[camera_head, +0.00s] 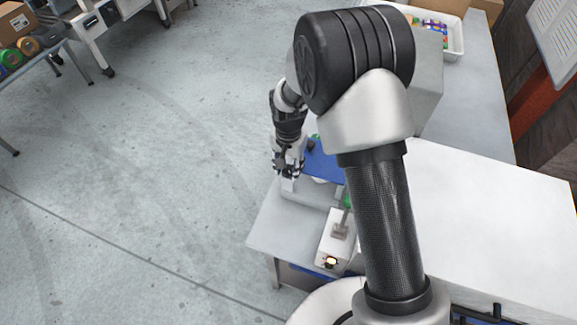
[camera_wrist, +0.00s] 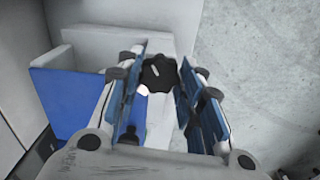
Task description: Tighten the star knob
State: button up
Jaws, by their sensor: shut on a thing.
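The star knob (camera_wrist: 159,73) is black with a lobed rim and a light mark on its face. In the wrist view it sits between the two blue-padded fingers of my gripper (camera_wrist: 161,85), which is shut on it. In the head view my gripper (camera_head: 287,168) points down at the left edge of the table, over a pale fixture; the knob cannot be made out there. The lower part of the knob and its stem are hidden in both views.
A blue panel (camera_head: 322,163) lies right beside my gripper. A small white box with a lit yellow button (camera_head: 331,262) stands at the table's front. The white table top (camera_head: 480,220) is clear at right. A white tray (camera_head: 456,47) with coloured items stands at the back.

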aim_at(289, 169)
jog(key=o, duration=1.1)
jog(key=shift+c, duration=0.2)
notch_tip(289, 169, up, 12)
dwell(0.4)
